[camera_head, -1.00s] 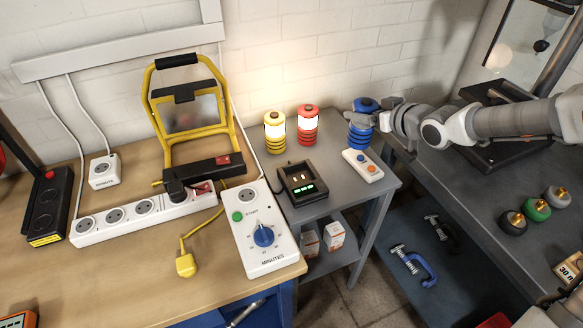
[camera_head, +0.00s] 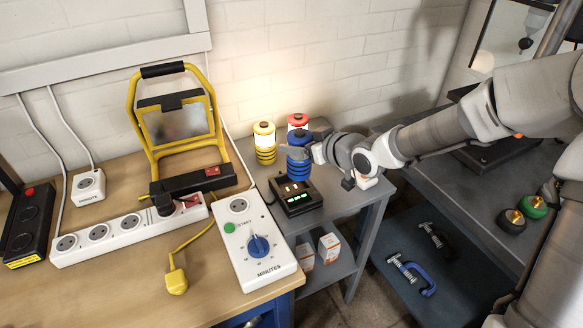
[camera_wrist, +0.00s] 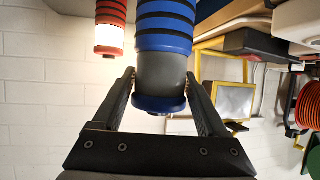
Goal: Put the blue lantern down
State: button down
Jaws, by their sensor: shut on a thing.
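The blue lantern (camera_head: 298,166) is upright and unlit, with a grey middle between blue ribs and a blue cap. My gripper (camera_head: 300,148) is shut on its grey middle. In the wrist view the lantern (camera_wrist: 162,70) sits between both fingers of my gripper (camera_wrist: 160,95). In the head view it appears just behind or over the black charger box (camera_head: 296,197), in front of the red lantern (camera_head: 297,121), which it partly hides. I cannot tell whether its base touches anything. The lit yellow lantern (camera_head: 264,143) stands to its left.
The grey side table (camera_head: 345,207) has clear room to the right of the charger. A white button box (camera_head: 368,181) is mostly hidden behind my wrist. A white timer (camera_head: 256,245) and yellow work lamp (camera_head: 178,120) are on the wooden bench to the left.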

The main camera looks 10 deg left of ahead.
aim_at(291, 160)
jog(key=shift+a+f+b, duration=0.3)
jog(key=shift+a+f, duration=0.3)
jog(key=shift+a, duration=0.35)
jog(key=shift+f+b, duration=0.8)
jog(key=shift+f, duration=1.15)
jog(key=shift+f, duration=0.25)
grip_release()
